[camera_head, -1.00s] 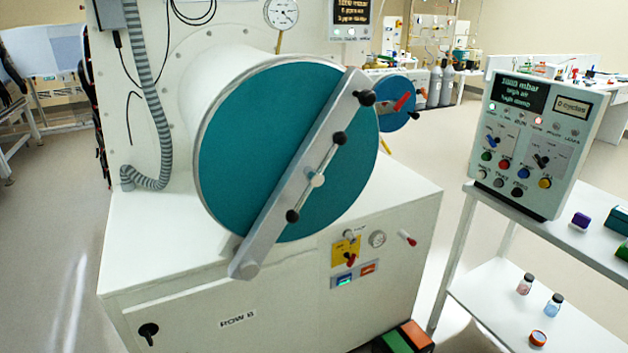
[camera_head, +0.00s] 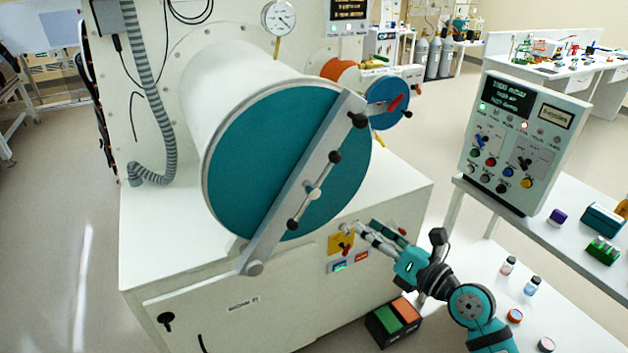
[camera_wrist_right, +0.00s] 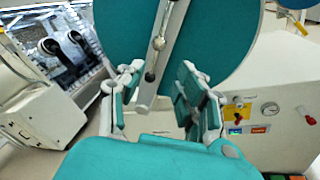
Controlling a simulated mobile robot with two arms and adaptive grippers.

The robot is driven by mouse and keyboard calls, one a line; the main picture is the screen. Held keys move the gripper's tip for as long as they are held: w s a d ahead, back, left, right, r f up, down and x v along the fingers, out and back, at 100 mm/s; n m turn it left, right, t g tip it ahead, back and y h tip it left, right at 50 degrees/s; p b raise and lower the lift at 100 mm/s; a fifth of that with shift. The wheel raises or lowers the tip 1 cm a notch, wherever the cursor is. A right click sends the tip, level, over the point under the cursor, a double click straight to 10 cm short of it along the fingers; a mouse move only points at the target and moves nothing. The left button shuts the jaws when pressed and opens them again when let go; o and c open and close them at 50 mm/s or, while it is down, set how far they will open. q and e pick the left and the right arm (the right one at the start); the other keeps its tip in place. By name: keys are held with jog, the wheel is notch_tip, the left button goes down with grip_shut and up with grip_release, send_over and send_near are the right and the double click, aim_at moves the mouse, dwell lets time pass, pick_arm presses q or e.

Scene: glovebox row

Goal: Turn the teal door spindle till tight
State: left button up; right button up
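The large round teal door (camera_head: 250,165) is closed over the end of the white chamber, with a grey diagonal bar (camera_head: 270,227) across it. The door spindle (camera_head: 314,191) is a thin silver handle at the bar's middle, with black knobs at both ends. It also shows in the right wrist view (camera_wrist_right: 158,43), where its lower knob appears between my fingers. My right gripper (camera_head: 364,227) is open and empty, below and right of the spindle and apart from it. In the right wrist view its two fingers (camera_wrist_right: 162,72) stand wide apart. My left gripper is not in view.
A control panel box (camera_head: 525,140) stands on a white shelf to the right, with small jars below. A smaller blue door (camera_head: 387,101) lies behind the teal one. A yellow switch plate (camera_head: 340,243) is on the cabinet front near my gripper. A green and orange box (camera_head: 393,322) is below.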

aim_at(313, 195)
jog(key=p+x, duration=0.1)
jog(key=x, duration=1.6)
jog(key=shift+w+a+p, duration=0.15)
jog(key=shift+w+p, duration=0.05)
jog(key=shift+p, duration=0.2)
jog(key=shift+r, duration=0.1)
jog(key=shift+c, duration=0.4)
grip_shut()
jog(key=shift+a, duration=0.1)
